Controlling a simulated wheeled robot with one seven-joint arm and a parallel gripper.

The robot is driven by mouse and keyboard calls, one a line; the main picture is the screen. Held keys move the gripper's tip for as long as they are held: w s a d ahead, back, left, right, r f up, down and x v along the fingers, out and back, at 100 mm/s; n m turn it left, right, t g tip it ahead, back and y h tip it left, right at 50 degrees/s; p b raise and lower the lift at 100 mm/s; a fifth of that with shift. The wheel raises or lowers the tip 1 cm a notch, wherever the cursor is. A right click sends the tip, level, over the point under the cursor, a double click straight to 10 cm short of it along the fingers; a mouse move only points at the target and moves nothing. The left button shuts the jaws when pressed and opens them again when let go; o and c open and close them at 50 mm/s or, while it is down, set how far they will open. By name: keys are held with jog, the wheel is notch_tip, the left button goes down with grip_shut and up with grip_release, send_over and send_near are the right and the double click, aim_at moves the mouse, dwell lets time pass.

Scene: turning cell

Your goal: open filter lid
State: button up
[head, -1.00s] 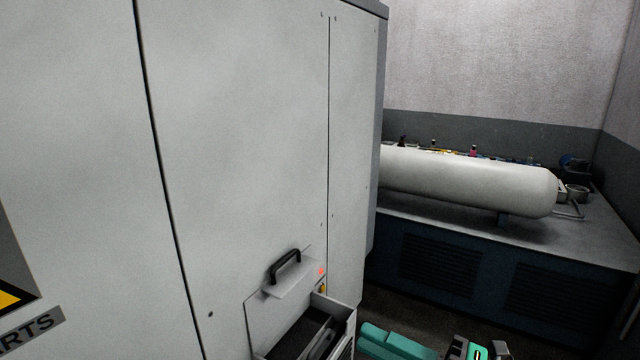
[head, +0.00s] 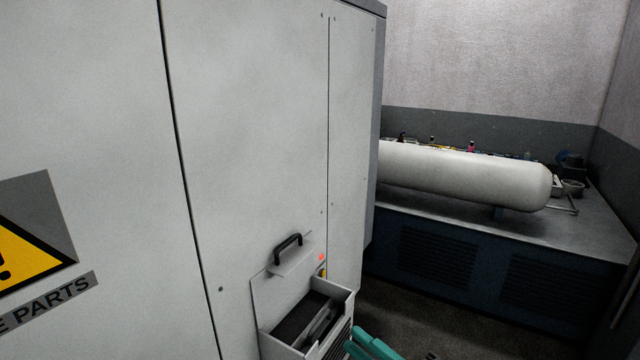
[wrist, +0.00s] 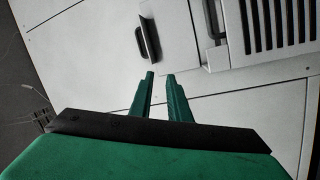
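The filter box (head: 347,312) is on the lower front of the pale cabinet, its top uncovered, with dark contents visible inside. The filter lid (head: 265,295) stands raised behind it against the cabinet, its black handle (head: 288,246) on a flange at its top. In the wrist view, the handle (wrist: 149,40) lies ahead of my fingertips and the slotted box (wrist: 236,22) to the right. My gripper (wrist: 160,76) is open and empty, with a narrow gap between its green fingers, apart from the handle. A teal part of mine (head: 368,346) shows beside the box in the head view.
The cabinet (head: 250,130) fills the left, with a yellow warning sign (head: 25,250). A red light (head: 321,257) is right of the handle. A white tank (head: 460,175) lies on a dark bench (head: 440,260) at the right. Floor shows between bench and cabinet.

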jog(key=s+a+f+m+t+h, duration=0.1)
jog(key=s+a+f+m+h, duration=0.1)
jog(key=f+m+h, duration=0.55)
jog(key=s+a+f+m+t+h, duration=0.1)
jog(key=a+f+m+t+h, duration=0.1)
jog(key=f+m, duration=1)
jog(key=s+a+f+m+g+h, duration=0.15)
jog(key=s+f+h, duration=0.25)
jog(key=s+f, duration=0.55)
jog(key=s+a+r, duration=0.1)
jog(key=s, duration=0.9)
jog(key=s+a+r+m, duration=0.1)
jog(key=s+r, duration=0.1)
jog(key=s, duration=0.8)
jog(key=shift+s+a, duration=0.15)
jog(key=shift+s, duration=0.15)
